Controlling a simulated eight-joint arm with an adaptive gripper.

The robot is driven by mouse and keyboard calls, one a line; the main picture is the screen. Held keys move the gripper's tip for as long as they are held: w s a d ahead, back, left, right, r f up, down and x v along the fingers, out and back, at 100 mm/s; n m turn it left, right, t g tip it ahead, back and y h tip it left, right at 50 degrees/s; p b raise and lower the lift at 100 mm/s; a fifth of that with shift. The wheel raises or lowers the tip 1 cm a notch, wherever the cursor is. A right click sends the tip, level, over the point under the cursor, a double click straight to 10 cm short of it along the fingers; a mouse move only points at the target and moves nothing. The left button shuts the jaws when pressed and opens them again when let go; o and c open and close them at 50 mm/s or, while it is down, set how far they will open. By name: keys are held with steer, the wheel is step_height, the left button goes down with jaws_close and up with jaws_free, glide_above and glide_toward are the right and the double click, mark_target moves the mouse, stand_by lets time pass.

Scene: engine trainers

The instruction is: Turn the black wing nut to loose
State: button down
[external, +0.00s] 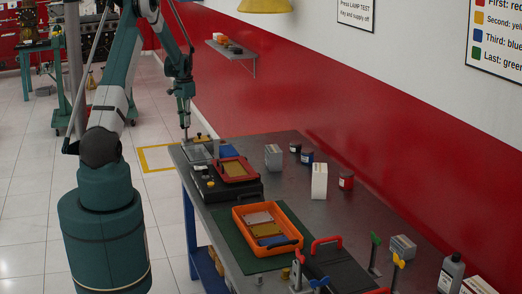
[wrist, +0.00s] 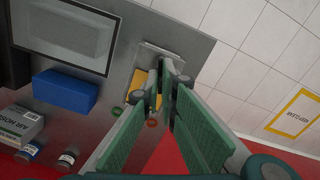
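My gripper (external: 186,139) points down at the far left end of the bench, over a small grey metal fixture (external: 196,155). In the wrist view its two green-padded fingers (wrist: 168,82) reach to the fixture's grey plate (wrist: 148,50), with a gap between the pads. Something small and dark lies at the fingertips. I cannot tell if it is the black wing nut, or if the fingers touch it. A small black knob (external: 199,135) shows just right of the gripper in the external view. A yellow part (wrist: 137,86) lies beside the left finger.
A blue block (wrist: 65,91) sits near the fixture. A black case (external: 225,190) with a red-framed tray (external: 235,179) stands in front of it. An orange bin (external: 239,222), white box (external: 319,181) and several cans stand farther along the bench (external: 305,222). The bench edge is close.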

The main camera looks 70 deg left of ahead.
steer(key=n+b, duration=0.3)
steer(key=n, duration=0.3)
steer(key=shift+s+a+f+b, duration=0.1)
steer(key=shift+b, duration=0.2)
steer(key=n+b, duration=0.1)
steer(key=n, duration=0.3)
steer(key=shift+s+n+b, duration=0.1)
steer(key=shift+n+b, duration=0.55)
steer(key=shift+n, duration=0.85)
steer(key=c, duration=2.7)
jaws_free()
steer(key=shift+r, duration=0.2)
steer(key=shift+r, duration=5.9)
